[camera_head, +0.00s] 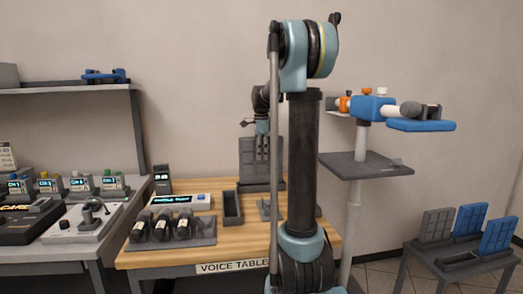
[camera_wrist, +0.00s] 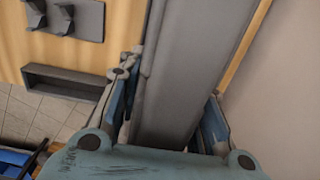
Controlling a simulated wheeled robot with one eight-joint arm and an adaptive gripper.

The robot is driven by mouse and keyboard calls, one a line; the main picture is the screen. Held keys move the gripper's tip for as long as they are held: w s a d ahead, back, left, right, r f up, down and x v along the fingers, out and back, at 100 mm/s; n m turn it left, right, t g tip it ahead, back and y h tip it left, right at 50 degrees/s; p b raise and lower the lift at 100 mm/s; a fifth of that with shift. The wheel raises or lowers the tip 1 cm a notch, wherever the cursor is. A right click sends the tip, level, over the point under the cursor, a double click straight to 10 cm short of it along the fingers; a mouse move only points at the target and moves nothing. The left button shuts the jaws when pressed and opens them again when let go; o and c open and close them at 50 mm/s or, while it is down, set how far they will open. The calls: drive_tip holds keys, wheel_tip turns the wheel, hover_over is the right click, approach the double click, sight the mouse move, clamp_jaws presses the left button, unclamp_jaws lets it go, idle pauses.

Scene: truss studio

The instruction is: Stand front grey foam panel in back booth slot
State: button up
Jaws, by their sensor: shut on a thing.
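My gripper (camera_head: 262,127) is shut on the upper edge of a grey foam panel (camera_head: 250,157) at the back of the voice table. In the wrist view its fingers (camera_wrist: 174,95) lie on both sides of the grey panel (camera_wrist: 185,65). The panel looks upright in the head view. A dark grey slot base (camera_head: 250,188) lies at the panel's foot; I cannot tell whether the panel sits inside it. My arm hides the panel's right part. A second grey piece (camera_head: 265,210) lies in front, partly hidden by my arm.
The wooden voice table (camera_head: 225,248) also bears an open dark tray (camera_head: 232,208) and a rack of microphones (camera_head: 173,232). On the right, a low table (camera_head: 460,268) holds another grey panel (camera_head: 437,227) and blue panels (camera_head: 498,235). A stand (camera_head: 365,165) rises behind my arm.

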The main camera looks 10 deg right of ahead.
drive_tip(key=shift+f, duration=1)
drive_tip(key=shift+s+f, duration=0.1)
drive_tip(key=shift+f, duration=0.45)
idle(0.9)
drive_tip(key=o, duration=0.8)
drive_tip(key=shift+c, duration=0.2)
drive_tip(key=shift+r, duration=5.5)
drive_tip(key=shift+s, duration=0.15)
